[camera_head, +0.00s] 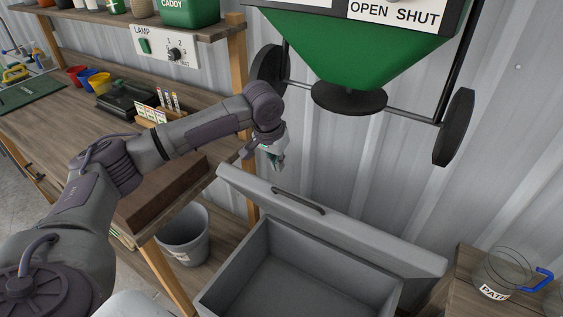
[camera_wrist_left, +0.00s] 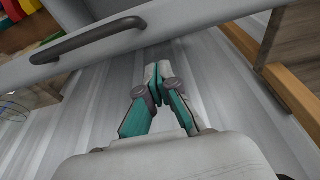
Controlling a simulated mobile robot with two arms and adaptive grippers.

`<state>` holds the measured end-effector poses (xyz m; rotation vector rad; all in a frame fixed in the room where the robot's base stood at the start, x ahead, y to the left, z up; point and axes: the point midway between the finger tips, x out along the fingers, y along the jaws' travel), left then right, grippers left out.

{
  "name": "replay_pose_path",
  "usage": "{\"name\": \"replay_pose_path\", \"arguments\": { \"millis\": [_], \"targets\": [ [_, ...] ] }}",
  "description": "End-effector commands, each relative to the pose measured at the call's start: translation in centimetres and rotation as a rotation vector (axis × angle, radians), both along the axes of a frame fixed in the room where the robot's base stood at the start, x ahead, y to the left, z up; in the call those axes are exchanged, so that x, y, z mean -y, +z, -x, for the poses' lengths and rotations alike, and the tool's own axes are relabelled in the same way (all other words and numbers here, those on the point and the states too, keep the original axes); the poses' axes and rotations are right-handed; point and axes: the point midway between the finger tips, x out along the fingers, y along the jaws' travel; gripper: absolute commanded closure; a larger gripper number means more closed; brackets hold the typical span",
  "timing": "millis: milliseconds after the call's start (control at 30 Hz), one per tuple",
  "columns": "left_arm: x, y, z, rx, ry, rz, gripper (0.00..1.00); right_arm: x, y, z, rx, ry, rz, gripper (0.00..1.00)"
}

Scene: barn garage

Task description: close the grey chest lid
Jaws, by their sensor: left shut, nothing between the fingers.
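The grey chest (camera_head: 255,262) stands open below the green hopper, and its inside looks empty. Its grey lid (camera_head: 370,238) is raised at the back, with a dark handle (camera_head: 298,200) on it. My left gripper (camera_head: 277,164) is shut and empty, just behind and above the lid's left end. In the left wrist view the shut fingers (camera_wrist_left: 157,72) point toward the lid (camera_wrist_left: 190,22), whose dark handle (camera_wrist_left: 88,40) lies to their left. I cannot tell whether the fingertips touch the lid. My right gripper is not in view.
A wooden workbench (camera_head: 60,130) with a black tray and cups is on the left, a grey bucket (camera_head: 184,236) beneath it. A green hopper (camera_head: 365,45) with black wheels hangs above the chest. A clear jug (camera_head: 497,275) with a blue handle stands at right. A corrugated wall is behind.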

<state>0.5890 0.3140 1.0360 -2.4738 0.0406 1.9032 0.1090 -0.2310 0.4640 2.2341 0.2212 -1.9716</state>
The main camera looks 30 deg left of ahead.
Motion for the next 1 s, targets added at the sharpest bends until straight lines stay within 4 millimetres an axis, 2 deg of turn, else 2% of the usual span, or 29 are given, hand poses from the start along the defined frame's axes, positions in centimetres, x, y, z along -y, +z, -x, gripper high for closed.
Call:
{"name": "replay_pose_path", "arguments": {
  "millis": [200,300,500,633,1000],
  "targets": [
    [0.1,-3.9,-1.0,-0.003,0.000,0.000,1.00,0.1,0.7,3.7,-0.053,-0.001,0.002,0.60],
    [0.1,-5.4,-1.4,-0.003,-0.001,0.000,1.00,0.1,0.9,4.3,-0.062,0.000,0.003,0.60],
    [0.1,-7.2,-1.9,-0.001,0.000,0.000,1.00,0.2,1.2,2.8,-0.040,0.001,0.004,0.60],
    [0.1,-7.5,-1.9,0.000,-0.001,0.000,1.00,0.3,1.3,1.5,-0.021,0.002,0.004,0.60],
    [0.1,-7.7,-2.1,0.006,-0.002,0.000,1.00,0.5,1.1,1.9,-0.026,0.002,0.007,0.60]
  ]
}}
